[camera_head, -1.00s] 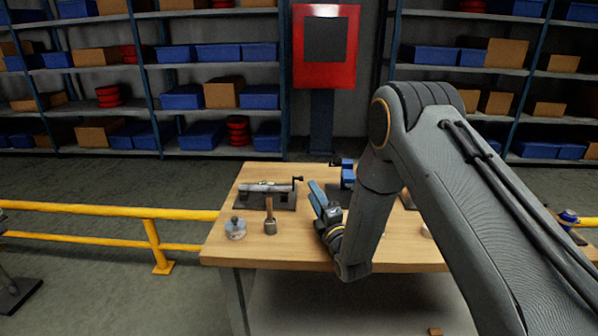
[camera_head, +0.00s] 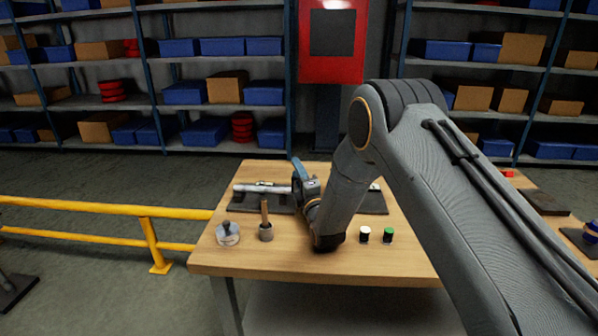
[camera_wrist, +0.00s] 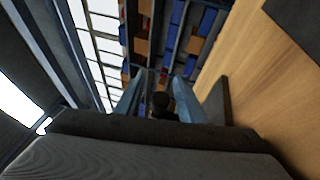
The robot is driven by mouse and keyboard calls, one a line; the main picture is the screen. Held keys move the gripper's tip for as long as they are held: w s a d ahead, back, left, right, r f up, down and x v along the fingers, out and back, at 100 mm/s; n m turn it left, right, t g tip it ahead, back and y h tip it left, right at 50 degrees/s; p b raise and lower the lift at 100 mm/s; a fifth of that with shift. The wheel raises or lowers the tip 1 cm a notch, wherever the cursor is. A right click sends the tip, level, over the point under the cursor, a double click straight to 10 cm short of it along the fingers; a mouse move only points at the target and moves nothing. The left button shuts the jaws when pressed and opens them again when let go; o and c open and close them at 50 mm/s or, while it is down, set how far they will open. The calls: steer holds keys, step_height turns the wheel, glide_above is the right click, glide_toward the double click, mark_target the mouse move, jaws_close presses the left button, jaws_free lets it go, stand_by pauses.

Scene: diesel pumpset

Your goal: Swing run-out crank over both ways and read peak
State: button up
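The run-out fixture stands at the back left of the bench in the head view: a pale shaft (camera_head: 258,188) lies across a dark base (camera_head: 262,205). My gripper (camera_head: 298,172), with blue fingers, is at the fixture's right end and hides the crank there. In the wrist view my gripper's two fingers (camera_wrist: 160,92) stand apart. A dark round knob (camera_wrist: 161,102), which looks like the crank handle, sits between them. I see no clear contact with it. No peak reading is legible.
On the wooden bench (camera_head: 290,260) stand a round metal piece (camera_head: 228,233), a wooden-handled tool (camera_head: 265,220), a white-topped cylinder (camera_head: 364,234) and a green-topped one (camera_head: 388,235). A yellow rail (camera_head: 100,206) runs left of the bench. Shelves and a red-framed panel (camera_head: 333,70) are behind.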

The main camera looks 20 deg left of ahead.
jaws_close()
steer(key=shift+w, duration=0.1)
steer(key=shift+w+f+m+g+h, duration=0.4)
steer(key=shift+w+m+g+h, duration=0.1)
steer(key=shift+g+h, duration=0.3)
steer(key=shift+w+a+f+m+g+h, duration=0.15)
steer(key=shift+w+f+m+g+h, duration=0.25)
steer(key=shift+g, duration=0.3)
steer(key=shift+w+f+m+g+h, duration=0.2)
steer(key=shift+f+m+g+h, duration=0.1)
steer(key=shift+f+g+h, duration=0.4)
steer(key=shift+w+f+m+g+h+b, duration=0.1)
steer(key=shift+f+m+g+h+b, duration=0.35)
steer(key=shift+g, duration=0.75)
steer(key=shift+f, duration=0.1)
